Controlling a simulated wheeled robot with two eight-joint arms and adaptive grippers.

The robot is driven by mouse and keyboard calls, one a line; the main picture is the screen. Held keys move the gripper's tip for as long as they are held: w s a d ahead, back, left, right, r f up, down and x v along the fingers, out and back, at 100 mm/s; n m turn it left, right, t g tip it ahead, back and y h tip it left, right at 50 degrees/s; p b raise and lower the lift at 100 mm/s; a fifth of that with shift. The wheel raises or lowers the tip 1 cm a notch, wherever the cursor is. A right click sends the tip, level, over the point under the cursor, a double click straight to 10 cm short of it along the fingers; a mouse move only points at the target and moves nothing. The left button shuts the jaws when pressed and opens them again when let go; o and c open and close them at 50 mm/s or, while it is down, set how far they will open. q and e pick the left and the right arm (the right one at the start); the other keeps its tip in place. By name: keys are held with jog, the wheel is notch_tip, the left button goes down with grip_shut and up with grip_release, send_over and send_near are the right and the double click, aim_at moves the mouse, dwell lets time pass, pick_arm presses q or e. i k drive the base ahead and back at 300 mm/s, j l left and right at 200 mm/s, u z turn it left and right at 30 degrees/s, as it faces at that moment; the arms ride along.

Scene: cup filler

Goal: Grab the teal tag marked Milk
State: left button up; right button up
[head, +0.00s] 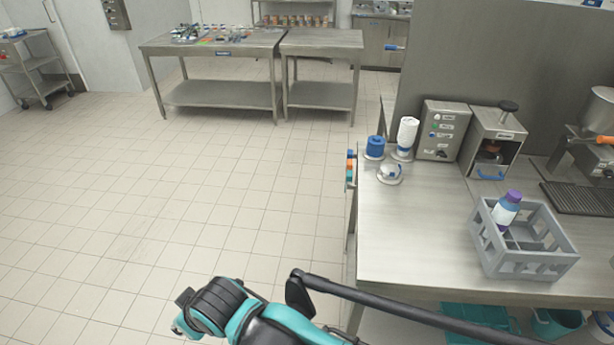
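Several small coloured tags hang at the left edge of the right-hand steel counter. A small teal piece (349,176) is among them, below orange and blue ones. They are seen nearly edge-on, and no lettering on them can be read, so I cannot tell which one is marked Milk. Teal and black parts of my own arm show at the bottom of the head view, well short of the tags. Neither gripper's fingertips can be made out in this view.
The counter (405,235) carries a grey crate (525,262) with a purple-capped bottle (506,210), a control box (440,130) and a dispenser (492,142). Teal bins sit beneath it. A far steel table (220,42) holds small items. The tiled floor (200,190) between is clear.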

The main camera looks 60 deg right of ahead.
aim_at(348, 177)
jog(key=i+j+z, duration=0.1)
jog(key=i+z, duration=0.15)
jog(key=i, duration=0.2)
jog(key=i+j+z, duration=0.25)
jog(key=i, duration=0.2)
jog(key=i+l+z, duration=0.2)
jog(key=i+z, duration=0.2)
jog(key=i+l+z, duration=0.15)
jog(key=i+z, duration=0.15)
jog(key=z, duration=0.15)
jog(key=i+z, duration=0.4)
jog(key=i+j+z, duration=0.1)
jog(key=i+z, duration=0.5)
jog(key=z, duration=0.2)
jog(key=i+z, duration=0.25)
jog(key=z, duration=0.2)
jog(key=i+z, duration=0.2)
jog(key=z, duration=0.2)
jog(key=i+j+z, duration=0.2)
jog(key=z, duration=0.25)
jog(key=i+j+z, duration=0.1)
jog(key=z, duration=0.3)
jog(key=i+j+z, duration=0.15)
jog(key=i+z, duration=0.25)
jog(key=k, duration=0.1)
